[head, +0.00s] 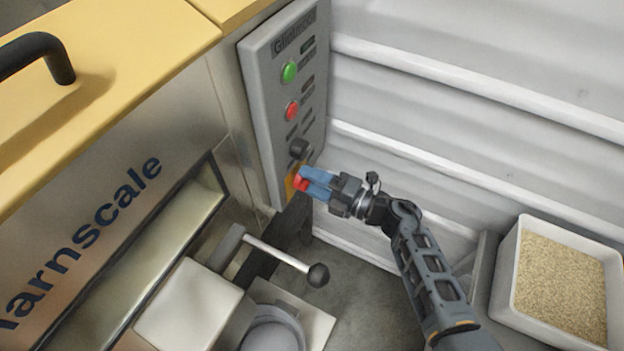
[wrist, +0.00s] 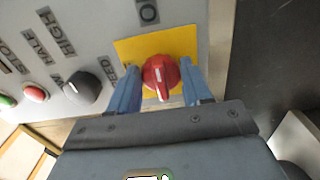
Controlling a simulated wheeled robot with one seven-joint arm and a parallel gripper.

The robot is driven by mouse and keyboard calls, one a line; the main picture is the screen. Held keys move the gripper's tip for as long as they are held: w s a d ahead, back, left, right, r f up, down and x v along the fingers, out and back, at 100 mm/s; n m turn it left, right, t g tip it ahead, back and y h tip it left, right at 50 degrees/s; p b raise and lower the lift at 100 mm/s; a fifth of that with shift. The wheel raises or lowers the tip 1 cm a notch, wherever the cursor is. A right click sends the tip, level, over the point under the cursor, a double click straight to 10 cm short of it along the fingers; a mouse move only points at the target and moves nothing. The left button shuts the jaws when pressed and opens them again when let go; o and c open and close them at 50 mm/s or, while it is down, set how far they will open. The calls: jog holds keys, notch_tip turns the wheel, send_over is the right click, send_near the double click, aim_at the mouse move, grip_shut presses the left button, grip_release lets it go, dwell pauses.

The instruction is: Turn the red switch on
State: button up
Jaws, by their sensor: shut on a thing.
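The red switch (wrist: 160,76) is a round rotary knob with a raised grip and a white line, on a yellow plate (wrist: 187,44). In the wrist view its white line points roughly up, towards a label marked O (wrist: 148,12). In the head view the red switch (head: 301,184) is at the bottom of the grey control panel (head: 262,98), partly hidden by my fingers. My gripper (head: 306,179) has its blue fingers on either side of the knob, shut on it. The wrist view shows my gripper (wrist: 160,88) with the knob between both fingers.
A black knob (head: 299,148), a red button (head: 291,110) and a green button (head: 289,72) sit above on the panel. A lever with a black ball (head: 318,275) sticks out below. A bin of grain (head: 507,280) stands at the right, beside a ribbed wall.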

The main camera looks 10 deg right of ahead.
jog(key=shift+d, duration=0.1)
jog(key=o, duration=1)
jog(key=v, duration=0.7)
jog(key=shift+s+d, duration=0.25)
jog(key=shift+d, duration=0.05)
